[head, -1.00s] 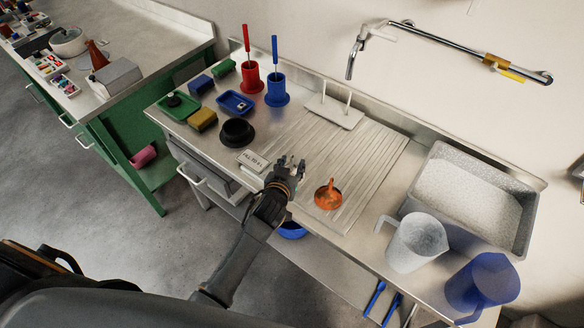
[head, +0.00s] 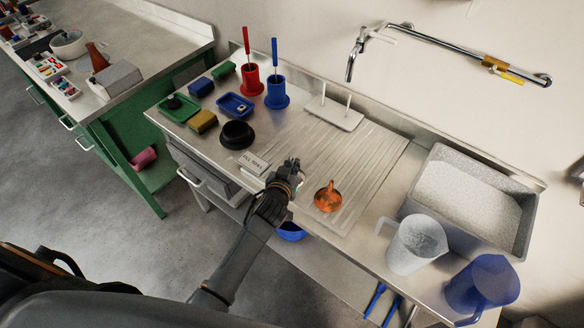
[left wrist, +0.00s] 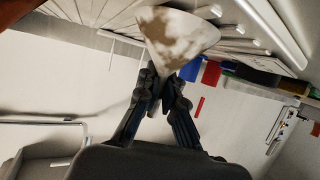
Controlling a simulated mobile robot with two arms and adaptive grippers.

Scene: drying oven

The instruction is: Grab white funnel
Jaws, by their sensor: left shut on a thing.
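The white funnel (left wrist: 178,38) shows in the left wrist view, with its wide cone away from the palm and its narrow stem between the fingers. My left gripper (left wrist: 161,92) is shut on the stem. In the head view my left gripper (head: 292,167) is at the front edge of the ribbed steel drainboard (head: 345,160). There the gripper hides most or all of the funnel. I cannot tell whether the funnel touches the board. My right gripper is not in view.
An orange funnel-like piece (head: 328,197) is just right of the gripper. A small sign (head: 253,163) and black bowl (head: 237,135) are to its left. Clear (head: 416,244) and blue (head: 482,283) jugs stand right, before a grey tray (head: 531,217). A wall tap (head: 358,50) is above.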

